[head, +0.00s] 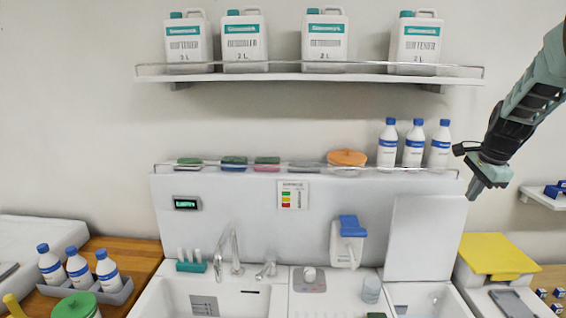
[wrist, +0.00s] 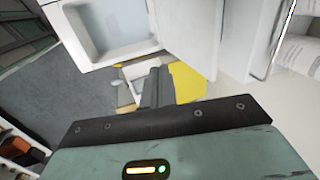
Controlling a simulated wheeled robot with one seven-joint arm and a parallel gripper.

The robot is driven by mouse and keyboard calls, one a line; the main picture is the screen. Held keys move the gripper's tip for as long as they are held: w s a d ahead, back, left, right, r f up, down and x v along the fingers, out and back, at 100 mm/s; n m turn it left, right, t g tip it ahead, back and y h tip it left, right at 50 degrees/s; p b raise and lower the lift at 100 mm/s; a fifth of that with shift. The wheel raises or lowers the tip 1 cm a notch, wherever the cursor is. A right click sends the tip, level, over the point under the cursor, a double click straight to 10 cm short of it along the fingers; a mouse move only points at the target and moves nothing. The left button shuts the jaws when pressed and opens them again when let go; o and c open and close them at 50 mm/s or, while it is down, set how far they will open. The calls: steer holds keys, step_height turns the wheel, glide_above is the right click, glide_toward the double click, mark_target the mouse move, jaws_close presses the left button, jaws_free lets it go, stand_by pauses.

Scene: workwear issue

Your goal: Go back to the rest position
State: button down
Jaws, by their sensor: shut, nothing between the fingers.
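My gripper (head: 474,192) is at the right in the head view, at the end of my arm, which reaches in from the upper right. Its fingers are together, point down and to the left, and hold nothing. It appears in front of the wall, just right of the upright white panel (head: 425,240) and above the yellow-lidded box (head: 497,255). In the wrist view the closed fingers (wrist: 151,88) show beyond the dark gripper body, with part of the yellow lid (wrist: 187,82) beside them.
White bottles with blue caps (head: 413,145) stand on the lower ledge near my gripper. Several jugs (head: 325,40) stand on the upper shelf (head: 300,77). A small shelf (head: 545,199) with blue boxes is at the right edge. The sink (head: 222,297) is below.

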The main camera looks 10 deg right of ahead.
steer(key=s+a+f+n+y+b, duration=0.1)
steer(key=s+a+f+n+b, duration=0.2)
steer(key=a, duration=0.7)
steer(key=a+f+n+g+y+b, duration=0.1)
steer(key=a+f+n+b, duration=0.3)
steer(key=a, duration=0.6)
steer(key=s+a+f+n+b, duration=0.2)
steer(key=a+n, duration=0.3)
steer(key=a, duration=0.6)
steer(key=s+a+f+n+g+b, duration=0.1)
steer(key=s+a+f+n+b, duration=0.1)
steer(key=s+a+f+n, duration=0.3)
steer(key=s+a+f+n+g+b, duration=0.1)
steer(key=s+a+n+b, duration=0.2)
steer(key=s+a, duration=0.4)
steer(key=s+a+f+n+b, duration=0.1)
steer(key=s+f+n, duration=0.2)
steer(key=s, duration=0.4)
steer(key=s+a+f+n+b, duration=0.2)
steer(key=s+n, duration=0.3)
steer(key=s, duration=0.2)
steer(key=shift+f+h+b, duration=0.3)
steer(key=shift+f+h, duration=0.1)
steer(key=shift+a, duration=0.1)
